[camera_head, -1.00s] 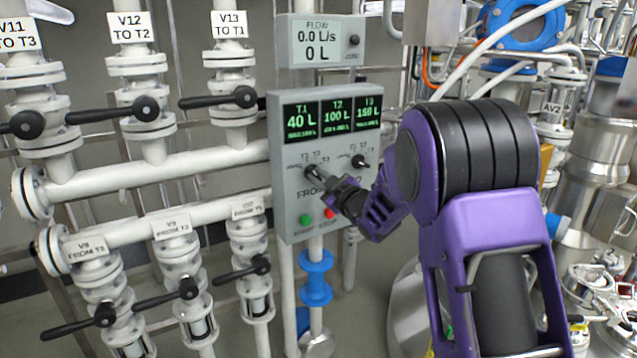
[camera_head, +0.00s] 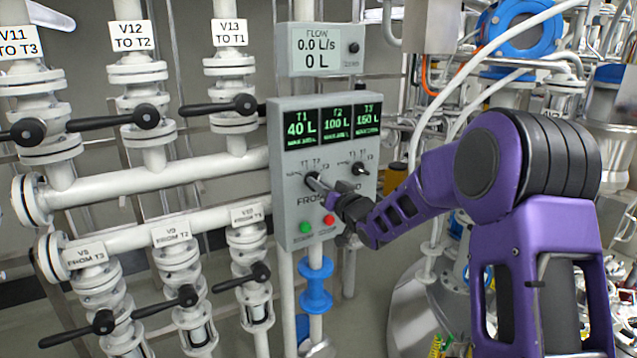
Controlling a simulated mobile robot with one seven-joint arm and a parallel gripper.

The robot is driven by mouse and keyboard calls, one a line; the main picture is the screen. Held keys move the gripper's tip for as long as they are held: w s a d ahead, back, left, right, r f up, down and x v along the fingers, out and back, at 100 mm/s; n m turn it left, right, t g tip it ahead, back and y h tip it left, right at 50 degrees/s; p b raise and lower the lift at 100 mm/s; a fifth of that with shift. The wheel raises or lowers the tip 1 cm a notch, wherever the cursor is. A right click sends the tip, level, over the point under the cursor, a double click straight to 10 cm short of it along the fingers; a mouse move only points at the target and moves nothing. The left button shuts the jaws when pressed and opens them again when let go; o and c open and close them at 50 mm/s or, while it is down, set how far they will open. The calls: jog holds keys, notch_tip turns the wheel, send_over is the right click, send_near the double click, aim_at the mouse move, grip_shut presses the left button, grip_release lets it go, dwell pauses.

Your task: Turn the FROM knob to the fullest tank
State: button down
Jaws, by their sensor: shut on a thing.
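The grey control panel (camera_head: 290,215) is upright in the middle. A second knob (camera_head: 358,169) sits to the right, clear of my gripper.
A flow meter (camera_head: 318,48) above reads 0.0 L/s and 0 L. White pipes with black-handled valves (camera_head: 218,107) stand left; tanks and hoses crowd the right.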

jog(key=shift+m+p, duration=1.35)
jog(key=shift+m, duration=2.55)
jog(key=shift+f+m, duration=0.1)
jog(key=shift+m, duration=0.2)
jog(key=c, duration=0.9)
grip_release()
jog(key=v, duration=1.7)
jog(key=shift+s+d, duration=0.2)
